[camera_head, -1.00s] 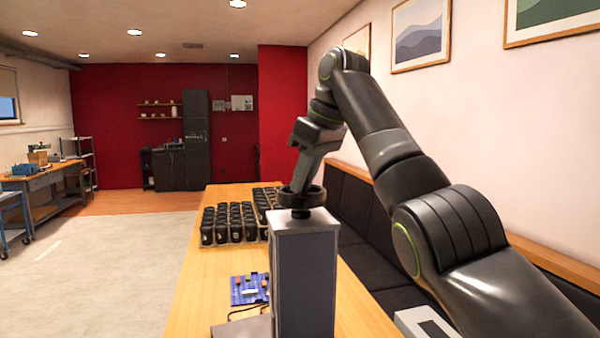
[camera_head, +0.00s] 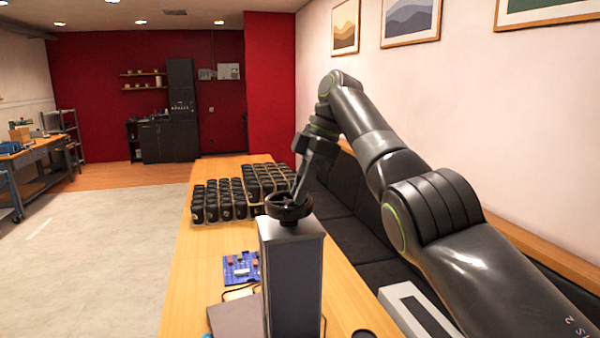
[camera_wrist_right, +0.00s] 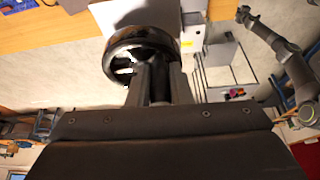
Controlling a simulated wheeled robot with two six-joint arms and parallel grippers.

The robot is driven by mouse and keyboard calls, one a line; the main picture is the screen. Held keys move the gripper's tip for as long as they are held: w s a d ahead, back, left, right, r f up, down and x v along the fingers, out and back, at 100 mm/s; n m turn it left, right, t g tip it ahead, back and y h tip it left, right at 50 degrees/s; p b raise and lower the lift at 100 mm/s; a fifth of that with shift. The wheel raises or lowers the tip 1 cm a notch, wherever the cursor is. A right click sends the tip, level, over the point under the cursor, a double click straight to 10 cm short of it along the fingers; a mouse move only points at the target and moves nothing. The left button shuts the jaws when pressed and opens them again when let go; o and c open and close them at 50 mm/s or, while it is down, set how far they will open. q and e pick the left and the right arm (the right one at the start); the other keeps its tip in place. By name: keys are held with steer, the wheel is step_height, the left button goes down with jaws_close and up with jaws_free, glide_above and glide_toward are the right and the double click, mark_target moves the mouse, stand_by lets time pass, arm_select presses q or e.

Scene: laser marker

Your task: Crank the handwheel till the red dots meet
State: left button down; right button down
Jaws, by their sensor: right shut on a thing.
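The black handwheel (camera_head: 289,208) sits on top of a tall grey box-shaped column (camera_head: 291,285) on the wooden table. My right gripper (camera_head: 300,197) reaches down to the wheel from above and behind, at its right side. In the right wrist view the handwheel (camera_wrist_right: 140,55) shows as a spoked black ring, and the fingers of my right gripper (camera_wrist_right: 158,75) are closed at its near rim, on a dark part that they partly hide. I cannot make out any red dots. My left gripper is not in view.
A blue circuit board (camera_head: 241,268) lies left of the column. Rows of black cups or cylinders (camera_head: 222,200) stand behind on the table (camera_head: 190,270). A pale box (camera_head: 415,312) is at the right, below my right arm. A dark bench (camera_head: 345,225) runs along the wall.

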steer(key=shift+r, duration=0.15)
stand_by(0.3)
steer(key=c, duration=1.3)
jaws_free()
steer(key=shift+w, duration=0.15)
